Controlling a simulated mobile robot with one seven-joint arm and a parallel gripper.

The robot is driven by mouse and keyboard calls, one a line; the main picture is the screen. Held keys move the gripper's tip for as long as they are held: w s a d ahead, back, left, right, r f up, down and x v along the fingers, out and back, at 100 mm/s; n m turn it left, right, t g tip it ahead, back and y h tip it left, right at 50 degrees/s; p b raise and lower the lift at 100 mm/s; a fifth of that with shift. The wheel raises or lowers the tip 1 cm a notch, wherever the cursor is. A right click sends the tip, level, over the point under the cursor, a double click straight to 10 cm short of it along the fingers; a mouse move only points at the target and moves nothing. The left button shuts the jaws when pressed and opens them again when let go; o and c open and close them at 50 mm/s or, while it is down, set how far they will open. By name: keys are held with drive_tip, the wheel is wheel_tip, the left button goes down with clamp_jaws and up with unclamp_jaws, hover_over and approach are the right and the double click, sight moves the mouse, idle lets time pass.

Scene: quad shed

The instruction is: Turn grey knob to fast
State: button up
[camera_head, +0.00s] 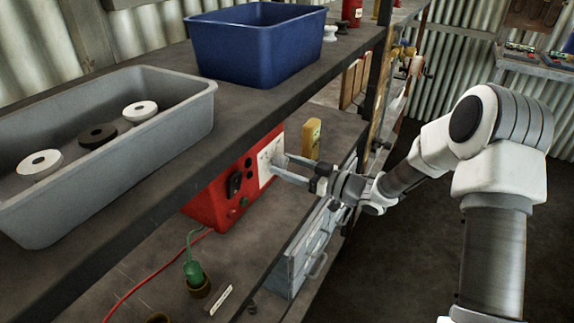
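A red box (213,203) stands on the lower shelf, with a white panel (265,170) on its right front. The panel has small dark markings that are too small to read. My gripper (279,162) reaches in from the right, with its fingertips at or very near this panel. The two fingers are spread, with a gap between them. I cannot make out the grey knob clearly; the fingers cover part of the panel. I cannot tell whether the fingers touch a knob or where it points. A black switch or socket (235,185) sits left of the panel.
The upper shelf (235,105) overhangs the box and carries a grey tray (190,112) and a blue bin (255,50). A yellow object (312,138) stands close behind my gripper. Open floor lies right.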

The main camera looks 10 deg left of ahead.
drive_tip(key=shift+o, duration=0.9)
drive_tip(key=v, duration=1.7)
drive_tip(key=shift+s+d, duration=0.15)
